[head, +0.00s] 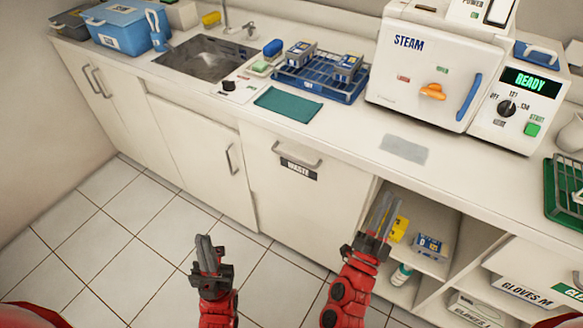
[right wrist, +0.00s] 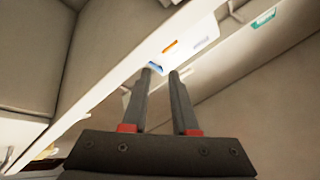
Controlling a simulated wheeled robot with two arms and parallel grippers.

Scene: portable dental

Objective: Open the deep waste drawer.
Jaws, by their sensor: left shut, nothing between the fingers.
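The waste drawer (head: 307,198) is a deep cream front under the counter in the head view, and it sits shut, flush with the cabinet. Its grey bar handle (head: 296,155) is near the top edge, with a black WASTE label (head: 298,169) just below. My left gripper (head: 205,242) is shut and empty, over the floor to the left of the drawer and apart from it. My right gripper (head: 385,205) is open and empty, to the right of the drawer in front of the open shelves. Its two parted fingers also show in the right wrist view (right wrist: 160,74).
The counter (head: 345,137) above holds a blue rack (head: 318,84), a green cloth (head: 287,104) and a steam sterilizer (head: 425,70). Open shelves (head: 433,266) with boxes lie right of the drawer. A cabinet door (head: 200,150) is left of it. The tiled floor (head: 130,245) before it is clear.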

